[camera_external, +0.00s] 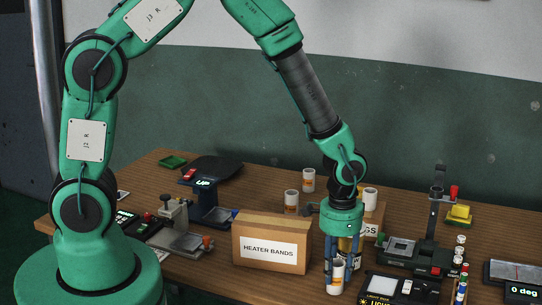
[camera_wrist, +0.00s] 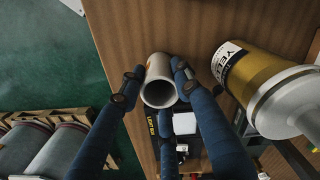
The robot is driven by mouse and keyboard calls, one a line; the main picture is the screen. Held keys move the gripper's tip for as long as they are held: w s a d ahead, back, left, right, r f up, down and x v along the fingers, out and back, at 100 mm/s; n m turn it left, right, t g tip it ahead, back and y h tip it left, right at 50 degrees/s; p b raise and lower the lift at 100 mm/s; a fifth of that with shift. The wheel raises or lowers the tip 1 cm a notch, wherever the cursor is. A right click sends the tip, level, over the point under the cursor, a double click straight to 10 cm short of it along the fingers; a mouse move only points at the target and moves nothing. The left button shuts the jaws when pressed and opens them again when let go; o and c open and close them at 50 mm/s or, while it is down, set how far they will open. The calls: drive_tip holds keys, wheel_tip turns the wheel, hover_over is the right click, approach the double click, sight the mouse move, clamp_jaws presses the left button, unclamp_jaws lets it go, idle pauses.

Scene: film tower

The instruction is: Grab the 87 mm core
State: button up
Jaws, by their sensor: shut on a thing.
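A white hollow core (camera_external: 336,277) with an orange label stands near the table's front edge, just left of the light box. It also shows in the wrist view as an open white tube (camera_wrist: 158,82). My gripper (camera_external: 338,264) reaches down over it, and its blue fingers lie on both sides of the tube in the wrist view (camera_wrist: 157,78). The fingers are shut on the core. No size mark can be read on it. Similar white cores stand farther back: one (camera_external: 308,180), one at the left (camera_external: 291,200) and one behind my wrist (camera_external: 370,198).
A yellow-labelled container (camera_wrist: 248,75) stands close beside my gripper. A cardboard box marked HEATER BANDS (camera_external: 269,248) is to the left. The light box (camera_external: 382,285) and a black stand device (camera_external: 420,255) are to the right. Rolls on a pallet (camera_wrist: 45,150) lie below the table.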

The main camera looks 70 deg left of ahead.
drive_tip(key=shift+r+p, duration=0.3)
drive_tip(key=shift+r, duration=0.5)
drive_tip(key=s+a+r+p, duration=0.1)
drive_tip(key=s+r+p, duration=0.2)
drive_tip(key=s, duration=1.3)
drive_tip(key=shift+a+r, duration=0.15)
drive_tip(key=shift+a, duration=0.2)
